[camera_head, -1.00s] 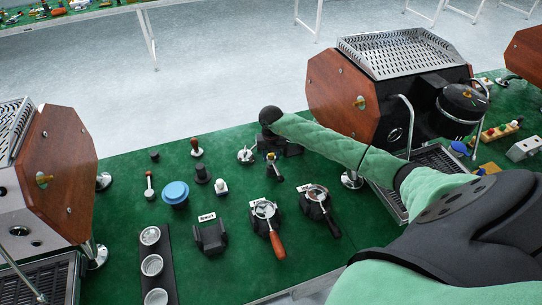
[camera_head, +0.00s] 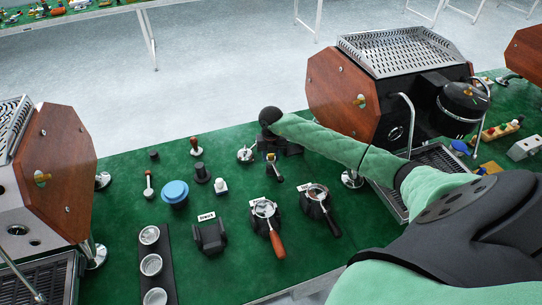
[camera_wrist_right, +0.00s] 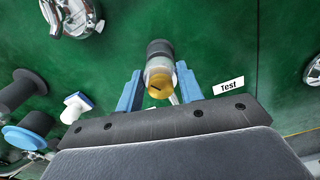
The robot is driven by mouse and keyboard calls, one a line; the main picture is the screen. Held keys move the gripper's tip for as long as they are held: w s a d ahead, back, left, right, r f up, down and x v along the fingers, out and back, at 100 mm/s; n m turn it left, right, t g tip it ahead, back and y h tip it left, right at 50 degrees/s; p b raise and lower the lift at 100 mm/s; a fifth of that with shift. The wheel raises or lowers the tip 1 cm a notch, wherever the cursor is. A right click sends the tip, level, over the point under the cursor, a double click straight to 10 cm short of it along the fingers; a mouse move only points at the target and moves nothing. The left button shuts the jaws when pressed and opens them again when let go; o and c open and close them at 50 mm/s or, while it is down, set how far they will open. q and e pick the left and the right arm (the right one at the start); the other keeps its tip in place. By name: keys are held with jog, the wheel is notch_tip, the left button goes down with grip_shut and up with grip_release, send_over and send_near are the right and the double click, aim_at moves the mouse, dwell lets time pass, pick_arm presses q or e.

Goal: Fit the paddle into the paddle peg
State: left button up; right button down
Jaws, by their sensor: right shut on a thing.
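My right gripper (camera_head: 271,158) is low over the green mat, beyond the portafilters. In the wrist view its two blue fingers (camera_wrist_right: 159,92) are shut on a short cylinder, seemingly the paddle (camera_wrist_right: 160,76), with a slotted brass end facing the camera and a grey and black body behind. In the head view it is small and partly hidden by the gripper. A brass fitting, perhaps the paddle peg (camera_head: 360,101), sticks out of the wooden side of the right espresso machine. A similar brass fitting (camera_head: 42,178) is on the left machine. My left gripper is not in view.
Two portafilters (camera_head: 276,244) (camera_head: 331,226) and a black stand (camera_head: 210,237) lie nearer the front. A blue-topped tool (camera_head: 174,193) and several small tools stand left of the gripper. The right machine (camera_head: 345,98) stands close behind my right arm.

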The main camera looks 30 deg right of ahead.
jog(key=shift+f+b, duration=0.65)
jog(key=shift+f, duration=0.2)
dwell(1.5)
jog(key=c, duration=0.8)
grip_release()
jog(key=shift+c, duration=0.2)
jog(key=shift+r, duration=0.1)
jog(key=shift+r+p, duration=1.25)
jog(key=shift+r, duration=1.7)
